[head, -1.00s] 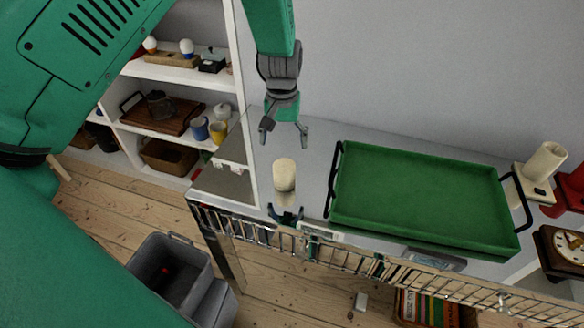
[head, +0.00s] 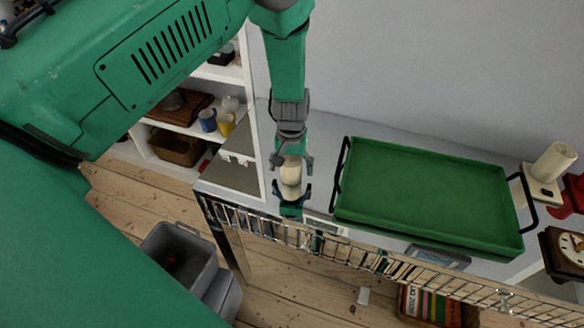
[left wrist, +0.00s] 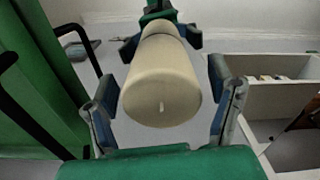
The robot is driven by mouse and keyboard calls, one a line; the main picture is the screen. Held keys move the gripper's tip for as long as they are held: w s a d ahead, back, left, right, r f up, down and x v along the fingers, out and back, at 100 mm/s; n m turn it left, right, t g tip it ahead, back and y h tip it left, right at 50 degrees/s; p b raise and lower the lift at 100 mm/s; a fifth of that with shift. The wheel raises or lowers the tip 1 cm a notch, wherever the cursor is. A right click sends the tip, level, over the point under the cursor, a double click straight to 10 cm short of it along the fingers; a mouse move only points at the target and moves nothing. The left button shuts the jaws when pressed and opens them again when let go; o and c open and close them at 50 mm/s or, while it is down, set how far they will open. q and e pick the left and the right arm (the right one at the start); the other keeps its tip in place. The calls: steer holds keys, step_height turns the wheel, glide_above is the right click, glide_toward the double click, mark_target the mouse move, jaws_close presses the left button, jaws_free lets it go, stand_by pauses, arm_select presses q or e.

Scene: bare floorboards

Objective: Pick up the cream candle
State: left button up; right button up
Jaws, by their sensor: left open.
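The cream candle (head: 290,171) stands upright on the shiny grey countertop (head: 318,150), left of the green tray. My left gripper (head: 291,161) points down over it, open, with a finger on each side of the candle's upper part. In the left wrist view the candle (left wrist: 160,88) shows its round top and wick between the spread fingers of my left gripper (left wrist: 166,100). Room shows between candle and fingers on both sides. A mirrored candle and gripper appear in the glossy surface beneath. My right gripper is out of view.
The green tray (head: 425,243) with black handles lies close on the right. A metal rail (head: 390,268) runs along the counter's front edge. A white shelf unit (head: 254,120) stands close on the left. A cream lamp-like object (head: 553,162) and clock (head: 568,247) are far right.

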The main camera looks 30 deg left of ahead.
arm_select(q)
steer(key=shift+c, duration=0.3)
steer(key=c, duration=1.3)
steer(key=shift+c, duration=0.2)
